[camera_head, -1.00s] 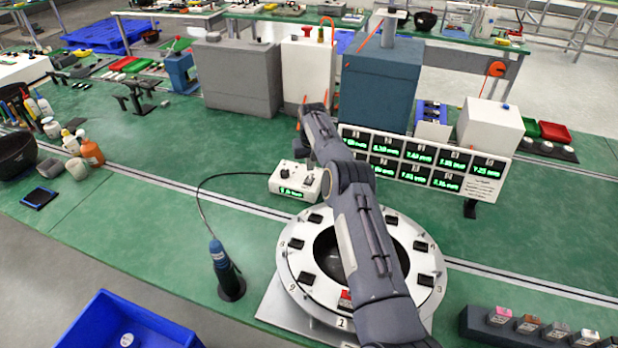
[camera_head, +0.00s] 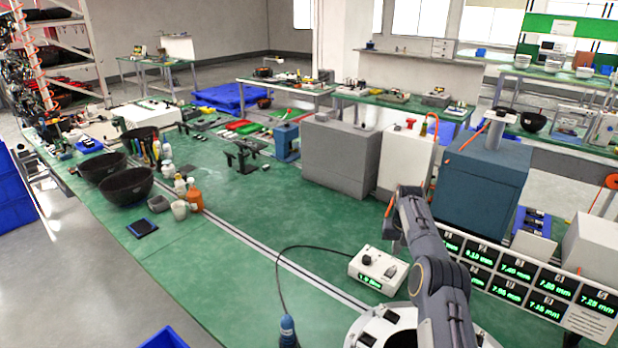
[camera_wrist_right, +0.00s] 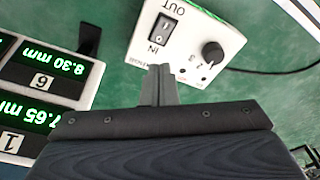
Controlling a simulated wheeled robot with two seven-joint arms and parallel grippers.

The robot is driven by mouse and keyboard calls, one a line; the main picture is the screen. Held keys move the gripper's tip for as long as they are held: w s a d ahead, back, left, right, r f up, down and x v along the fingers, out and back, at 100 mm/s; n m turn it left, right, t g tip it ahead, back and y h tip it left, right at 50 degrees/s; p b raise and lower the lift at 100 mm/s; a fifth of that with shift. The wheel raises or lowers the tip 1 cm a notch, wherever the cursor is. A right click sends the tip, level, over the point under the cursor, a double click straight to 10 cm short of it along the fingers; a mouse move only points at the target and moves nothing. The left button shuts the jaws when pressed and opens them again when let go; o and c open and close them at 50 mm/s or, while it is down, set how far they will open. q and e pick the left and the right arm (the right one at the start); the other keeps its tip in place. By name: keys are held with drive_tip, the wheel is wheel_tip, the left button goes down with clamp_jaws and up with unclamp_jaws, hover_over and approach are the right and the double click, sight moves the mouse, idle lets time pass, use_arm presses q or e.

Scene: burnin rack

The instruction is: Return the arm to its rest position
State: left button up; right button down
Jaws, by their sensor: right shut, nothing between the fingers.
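My right arm (camera_head: 440,278) reaches in from the bottom right of the head view, over the edge of a round white fixture (camera_head: 365,328). Its gripper (camera_wrist_right: 160,82) shows best in the right wrist view, with the fingers together and nothing between them. The gripper is above the bench near a small white control box (camera_head: 378,270) with a green display. That box also shows in the right wrist view (camera_wrist_right: 185,50), beyond the fingertips. The gap between fingers and box cannot be judged. My left gripper is not in view.
A display panel (camera_head: 517,292) with green readings stands right of my arm. A blue-grey cabinet (camera_head: 482,185), a white box (camera_head: 404,160) and a grey box (camera_head: 340,158) stand behind.

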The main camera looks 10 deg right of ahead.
drive_tip(key=s+a+r+t+y+b, duration=0.1)
drive_tip(key=s+a+r, duration=0.1)
drive_tip(key=s+r, duration=0.5)
drive_tip(key=s+a+r+t+y+b, duration=0.15)
drive_tip(key=s+r, duration=0.25)
drive_tip(key=r, duration=0.7)
drive_tip(key=s+a+r+n, duration=0.1)
drive_tip(key=s+a+r, duration=0.1)
drive_tip(key=s+a, duration=0.35)
drive_tip(key=s+a+r, duration=0.2)
drive_tip(key=s, duration=0.7)
drive_tip(key=s+a+f+y+b, duration=0.1)
drive_tip(key=s+a+f, duration=0.3)
drive_tip(key=s, duration=0.6)
drive_tip(key=s+a+f+n+t+y+b, duration=0.1)
drive_tip(key=s+a+f, duration=0.4)
drive_tip(key=s, duration=0.5)
drive_tip(key=shift+s+a, duration=0.35)
drive_tip(key=shift+a, duration=0.7)
drive_tip(key=shift+f, duration=0.1)
